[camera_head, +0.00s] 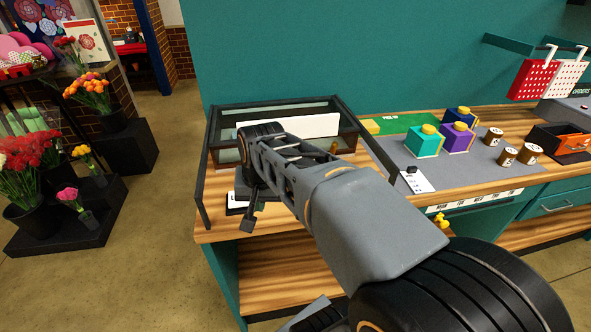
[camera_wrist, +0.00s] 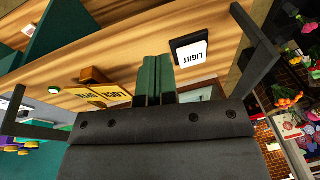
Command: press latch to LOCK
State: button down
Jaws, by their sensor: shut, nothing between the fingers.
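In the wrist view, a small orange-brown block that looks like the latch (camera_wrist: 93,75) sits on the wooden surface. It is beside a yellow label (camera_wrist: 108,94) that seems to read LOCK, with a green-lettered part next to it. My gripper (camera_wrist: 156,62) shows its two dark green fingers pressed together and empty. The fingertips are to the right of the latch in this view and apart from it in the picture; I cannot tell the depth gap. In the head view my arm covers most of this area, and I cannot make out the latch there.
A black plate marked LIGHT (camera_wrist: 190,50) is close to the fingertips. A black-framed glass case (camera_head: 345,118) stands at the counter's left end. Teal (camera_head: 422,143) and purple (camera_head: 456,139) boxes stand on a grey mat to the right. Flower buckets stand at far left.

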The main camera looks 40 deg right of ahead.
jog(key=w+d+r+m, duration=0.2)
jog(key=d+m, duration=0.3)
jog(key=d, duration=0.1)
jog(key=w+d+r+m+g+y+p, duration=0.1)
jog(key=w+d+r+m, duration=0.2)
jog(key=d+m, duration=0.3)
jog(key=w+d+r+m+y+p, duration=0.1)
jog(key=w+d+r+m, duration=0.1)
jog(key=d+m, duration=0.3)
jog(key=d, duration=0.3)
jog(key=shift+w+d+r+m, duration=0.15)
jog(key=shift+w+r+m, duration=0.15)
jog(key=shift+m, duration=0.1)
jog(key=x, duration=1.4)
jog(key=shift+s+a, duration=0.2)
jog(key=shift+s, duration=0.05)
jog(key=shift+f, duration=0.1)
